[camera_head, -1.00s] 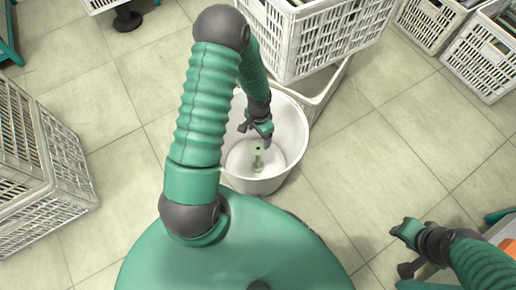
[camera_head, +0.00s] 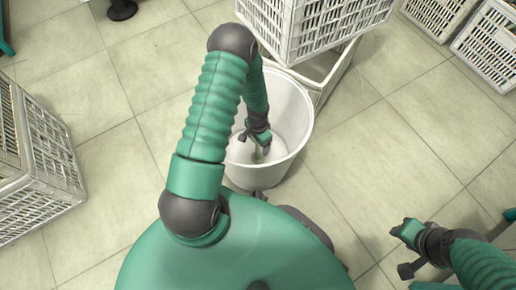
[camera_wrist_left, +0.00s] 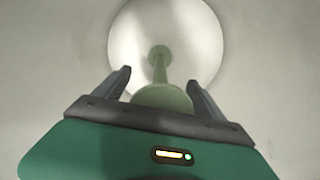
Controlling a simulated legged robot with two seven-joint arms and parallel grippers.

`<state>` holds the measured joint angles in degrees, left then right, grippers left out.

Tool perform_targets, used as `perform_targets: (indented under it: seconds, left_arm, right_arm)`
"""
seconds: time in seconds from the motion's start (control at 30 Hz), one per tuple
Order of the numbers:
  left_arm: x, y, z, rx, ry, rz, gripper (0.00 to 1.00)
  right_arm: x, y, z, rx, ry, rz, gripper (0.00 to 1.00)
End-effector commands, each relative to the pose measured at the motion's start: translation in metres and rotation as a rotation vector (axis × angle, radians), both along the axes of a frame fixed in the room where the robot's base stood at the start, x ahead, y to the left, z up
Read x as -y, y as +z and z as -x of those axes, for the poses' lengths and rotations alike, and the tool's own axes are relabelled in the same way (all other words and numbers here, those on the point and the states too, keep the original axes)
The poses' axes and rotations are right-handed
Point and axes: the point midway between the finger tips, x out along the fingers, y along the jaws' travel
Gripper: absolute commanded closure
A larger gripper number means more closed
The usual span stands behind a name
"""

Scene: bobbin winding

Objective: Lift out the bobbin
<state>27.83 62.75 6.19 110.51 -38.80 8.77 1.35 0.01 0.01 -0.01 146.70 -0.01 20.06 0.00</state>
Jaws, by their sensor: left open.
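The pale green bobbin (camera_head: 258,156) stands inside the white round bucket (camera_head: 297,112), mostly hidden by my left gripper (camera_head: 262,146) in the head view. In the left wrist view the bobbin (camera_wrist_left: 163,96) shows a wide near end, a thin stem and a small round far end over a bright disc. My left gripper (camera_wrist_left: 159,77) is open, with one finger on each side of the bobbin's near end. I cannot tell whether either finger touches it. My right gripper (camera_head: 402,240) hangs over the floor at the lower right, away from the bucket; its finger opening is unclear.
Another crate (camera_head: 40,165) is at the left and more crates (camera_head: 492,45) are at the upper right. The tiled floor right of the bucket is clear.

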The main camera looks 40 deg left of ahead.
Motion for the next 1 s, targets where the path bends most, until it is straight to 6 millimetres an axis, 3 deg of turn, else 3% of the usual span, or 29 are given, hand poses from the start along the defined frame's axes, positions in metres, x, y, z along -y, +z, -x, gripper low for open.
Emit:
perform_targets:
  seconds: [0.03, 0.23, 0.73, 1.0]
  left_arm:
    - [-0.0001, -0.0100, -0.0001, 0.000, -0.001, 0.000, 0.20]
    - [-0.0002, -0.0064, -0.0001, 0.001, 0.000, -0.001, 0.20]
    - [0.0000, -0.0064, 0.0000, 0.000, 0.000, 0.000, 0.84]
    - [-0.0001, -0.0007, -0.0003, 0.001, 0.000, -0.001, 0.87]
  right_arm:
    - [0.0000, -0.0085, 0.0000, 0.000, 0.000, 0.000, 0.64]
    - [0.0000, -0.0046, -0.0002, 0.001, 0.000, 0.000, 0.64]
    - [0.0000, -0.0046, -0.0002, 0.001, 0.000, 0.000, 0.64]
    - [0.0000, -0.0001, -0.0002, 0.000, 0.000, 0.000, 0.64]
